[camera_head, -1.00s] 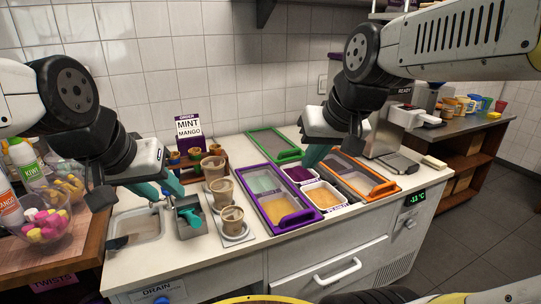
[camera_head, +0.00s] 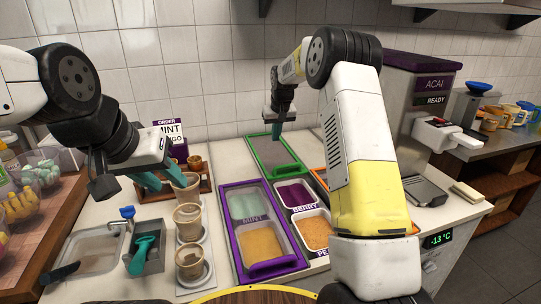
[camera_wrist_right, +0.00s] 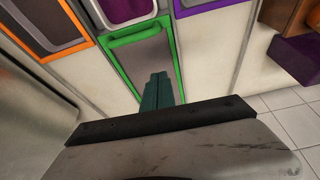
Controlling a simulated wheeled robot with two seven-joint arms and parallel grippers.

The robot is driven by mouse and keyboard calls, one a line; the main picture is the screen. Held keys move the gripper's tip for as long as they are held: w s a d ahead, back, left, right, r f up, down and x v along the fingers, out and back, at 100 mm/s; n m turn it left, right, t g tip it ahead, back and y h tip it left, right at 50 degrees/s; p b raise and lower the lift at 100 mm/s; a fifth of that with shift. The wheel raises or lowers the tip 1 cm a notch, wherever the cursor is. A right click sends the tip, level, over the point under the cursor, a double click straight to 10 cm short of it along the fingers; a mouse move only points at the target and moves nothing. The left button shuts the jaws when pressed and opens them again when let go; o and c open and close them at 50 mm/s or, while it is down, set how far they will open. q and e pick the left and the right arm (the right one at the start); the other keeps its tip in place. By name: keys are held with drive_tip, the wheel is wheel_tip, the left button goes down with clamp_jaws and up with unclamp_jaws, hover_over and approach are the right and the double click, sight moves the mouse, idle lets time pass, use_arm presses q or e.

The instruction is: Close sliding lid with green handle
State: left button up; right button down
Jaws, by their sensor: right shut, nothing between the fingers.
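The lid with a green handle lies in a green frame (camera_head: 293,166) on the back of the counter, its panel flat and grey. In the right wrist view the green handle (camera_wrist_right: 138,34) spans the end nearer the tubs. My right gripper (camera_head: 277,138) is at the far part of the green frame, pointing down, with its teal fingers shut and empty. In the right wrist view these fingers (camera_wrist_right: 157,88) are over the grey panel, apart from the handle; contact with the panel is unclear. My left gripper (camera_head: 165,179) is open beside the rearmost cup (camera_head: 188,187).
A purple-framed container (camera_head: 229,230) and the open berry tub (camera_head: 296,195) are in front of the green frame. An orange frame (camera_head: 318,178) is partly hidden by my right arm. The acai machine (camera_head: 400,110) stands right, the order sign (camera_head: 172,132) left.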

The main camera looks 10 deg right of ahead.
drive_tip(key=x, duration=1)
drive_tip(key=shift+f, duration=0.3)
drive_tip(key=shift+s+d+f, duration=0.1)
drive_tip(key=shift+s+f, duration=0.05)
drive_tip(key=shift+s, duration=0.85)
drive_tip(key=shift+s+d+f, duration=0.1)
drive_tip(key=shift+s+f, duration=0.05)
drive_tip(key=shift+s, duration=0.3)
drive_tip(key=shift+s+f, duration=0.15)
drive_tip(key=shift+s, duration=0.3)
